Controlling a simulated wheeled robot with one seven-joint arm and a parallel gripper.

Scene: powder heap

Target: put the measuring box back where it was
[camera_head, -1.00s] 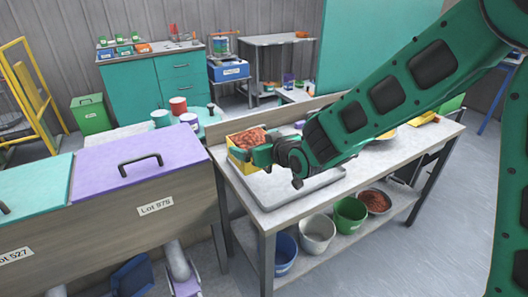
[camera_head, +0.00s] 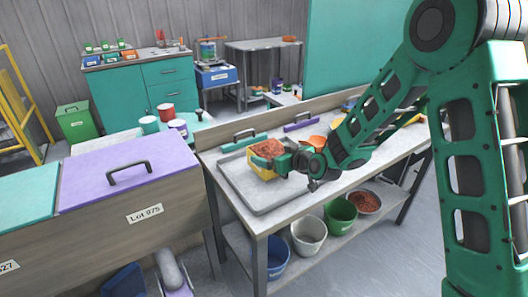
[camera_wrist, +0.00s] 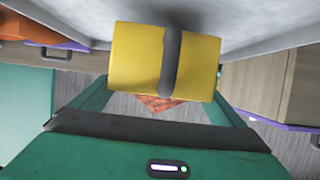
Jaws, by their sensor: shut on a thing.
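The measuring box is a small yellow open box (camera_head: 262,172) heaped with reddish-brown powder (camera_head: 265,149). My gripper (camera_head: 283,163) is shut on it and holds it over the grey tray (camera_head: 250,198) on the workbench; the gap below is hard to judge. In the wrist view the yellow box (camera_wrist: 135,62) fills the space between my fingers, with a dark grey bar across it. Some powder (camera_wrist: 158,104) shows at its edge. The side of the box towards my gripper is partly hidden in the head view.
Teal and purple lids with handles (camera_head: 300,125) lie at the bench's back. An orange object (camera_head: 316,141) is near my wrist. Buckets (camera_head: 308,235) and a bowl of powder (camera_head: 364,202) stand on the lower shelf. A purple-lidded bin (camera_head: 150,170) stands left of the bench.

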